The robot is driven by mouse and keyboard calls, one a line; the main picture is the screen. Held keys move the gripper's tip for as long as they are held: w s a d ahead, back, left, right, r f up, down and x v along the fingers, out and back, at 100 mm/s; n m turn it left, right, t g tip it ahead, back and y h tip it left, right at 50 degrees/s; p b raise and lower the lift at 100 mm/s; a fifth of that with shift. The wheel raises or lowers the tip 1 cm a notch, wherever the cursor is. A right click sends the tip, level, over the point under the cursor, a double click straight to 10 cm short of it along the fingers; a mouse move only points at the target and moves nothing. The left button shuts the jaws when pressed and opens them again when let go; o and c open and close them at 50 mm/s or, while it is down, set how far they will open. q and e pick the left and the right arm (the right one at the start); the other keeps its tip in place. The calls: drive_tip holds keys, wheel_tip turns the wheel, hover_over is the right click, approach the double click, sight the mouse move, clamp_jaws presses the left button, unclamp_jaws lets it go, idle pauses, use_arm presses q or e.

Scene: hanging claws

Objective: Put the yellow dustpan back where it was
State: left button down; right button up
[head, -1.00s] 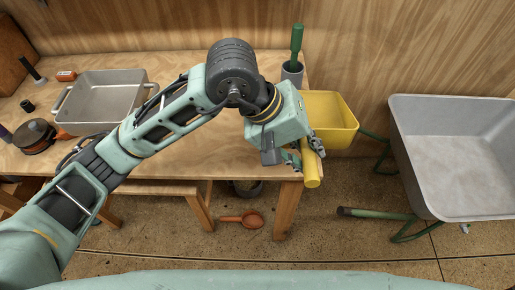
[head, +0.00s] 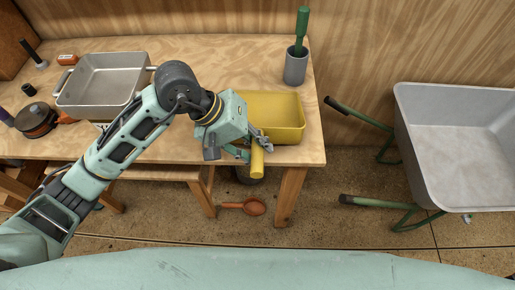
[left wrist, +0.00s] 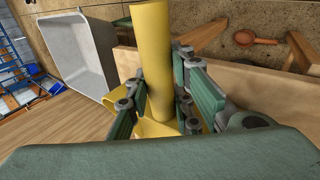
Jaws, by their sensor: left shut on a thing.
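The yellow dustpan (head: 275,112) is at the right part of the wooden table (head: 220,60), its pan over the tabletop and its handle pointing toward me past the front edge. My left gripper (head: 256,148) is shut on the handle. In the left wrist view, the green fingers of my left gripper (left wrist: 178,100) close around the yellow dustpan handle (left wrist: 152,55). I cannot tell whether the pan rests on the table or hangs just above it. My right gripper is not in view.
A grey wheelbarrow (head: 460,140) stands right of the table, its handles reaching toward it. A grey cup (head: 296,68) with a green-handled tool (head: 301,28) stands behind the dustpan. A metal roasting pan (head: 100,85) is left. An orange scoop (head: 250,206) lies on the floor.

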use_arm(q)
drive_tip(key=shift+f, duration=0.9)
drive_tip(key=c, duration=1.5)
unclamp_jaws()
drive_tip(key=shift+c, duration=0.2)
drive_tip(key=shift+r, duration=0.2)
drive_tip(key=b+v, duration=0.1)
drive_tip(key=v, duration=1.1)
drive_tip(key=shift+b, duration=0.3)
